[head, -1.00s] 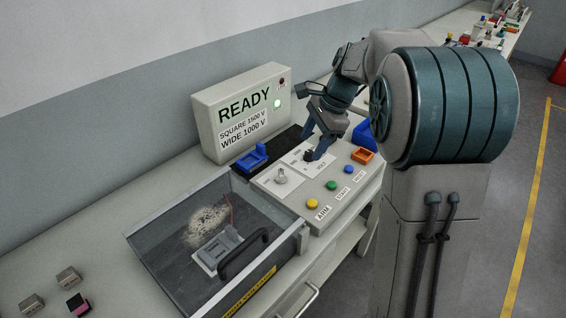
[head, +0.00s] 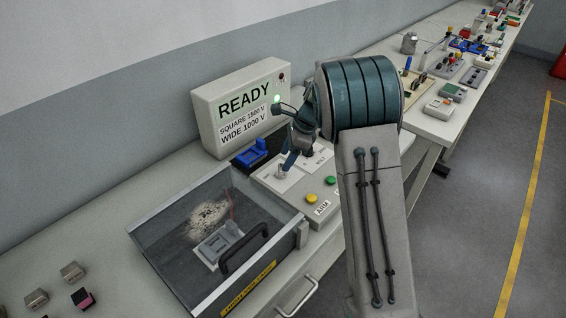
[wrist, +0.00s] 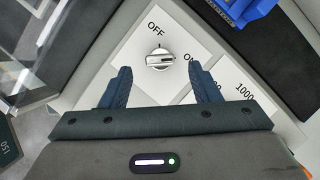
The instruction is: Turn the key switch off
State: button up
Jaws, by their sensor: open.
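The key switch (wrist: 160,60) is a small silver knob on a white plate (wrist: 138,48) marked OFF at its upper left and ON at its lower right. Its bar lies roughly level in the wrist view. My gripper (wrist: 158,78) is open, one dark blue finger on each side just short of the knob. No contact shows. In the head view my gripper (head: 285,168) is over the switch plate, and it partly hides the switch.
The grey box (head: 241,105) behind reads READY with a green light on. A yellow button (head: 312,198) and a green button (head: 331,180) sit on the console. The clear-lidded case (head: 160,235) stands left; a blue holder (head: 250,154) is behind.

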jog(key=shift+x, duration=1.85)
jog(key=c, duration=1)
